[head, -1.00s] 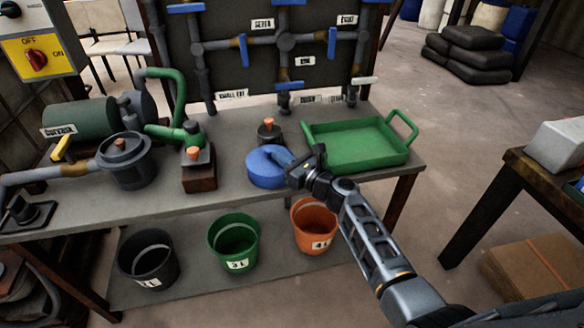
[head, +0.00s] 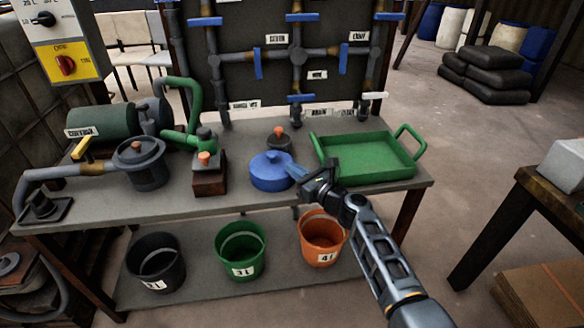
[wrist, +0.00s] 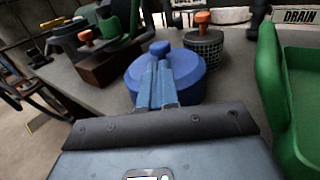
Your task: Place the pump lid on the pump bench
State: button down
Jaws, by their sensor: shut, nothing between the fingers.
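The pump lid appears to be the blue round piece with a small knob (head: 271,172), lying flat on the grey pump bench (head: 112,204) near the middle of its front part. It also shows in the wrist view (wrist: 188,75). My gripper (head: 297,171) is at the lid's right side in the head view, with its fingers shut and nothing held. In the wrist view the shut blue fingers (wrist: 157,80) point at the lid and cover part of its near side. I cannot tell whether they touch it.
A green tray (head: 408,178) stands right of the lid. A mesh basket with an orange knob (wrist: 204,47) stands behind it. An orange-topped block (head: 209,181) and grey pump pot (head: 142,165) stand left. Black, green and orange buckets (head: 323,240) sit on the lower shelf.

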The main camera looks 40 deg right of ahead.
jog(key=s, duration=0.9)
jog(key=shift+a+f, duration=0.1)
